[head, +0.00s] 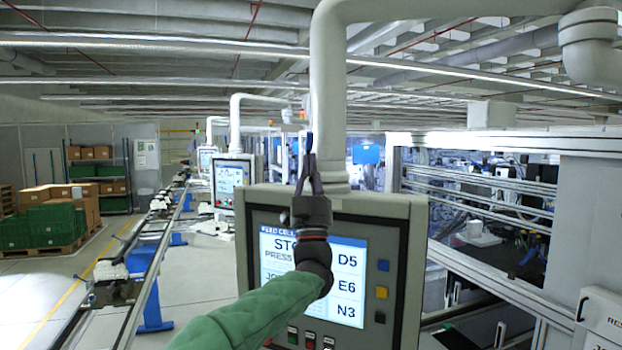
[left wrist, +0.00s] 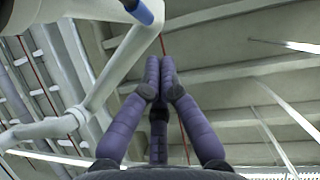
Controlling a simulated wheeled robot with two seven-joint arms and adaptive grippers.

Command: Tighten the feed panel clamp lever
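The feed panel (head: 403,262) is a grey box with a lit screen reading D5, E6 and N3. It hangs from a thick pale pipe (head: 328,90). My left gripper (head: 308,160) points up in front of the panel's top edge and the pipe, over the green-sleeved arm. In the left wrist view its two purple fingers (left wrist: 160,68) are together with nothing seen between them. A small blue piece (head: 309,142) shows at the fingertips in the head view. A blue-tipped rod (left wrist: 142,12) shows beyond the fingertips in the left wrist view, apart from them; it may be the clamp lever. My right gripper is not in view.
A conveyor rail (head: 150,262) runs along the left, with another panel (head: 229,182) farther back. Green crates and cartons (head: 52,222) stand on pallets at far left. A machine frame (head: 500,270) fills the right.

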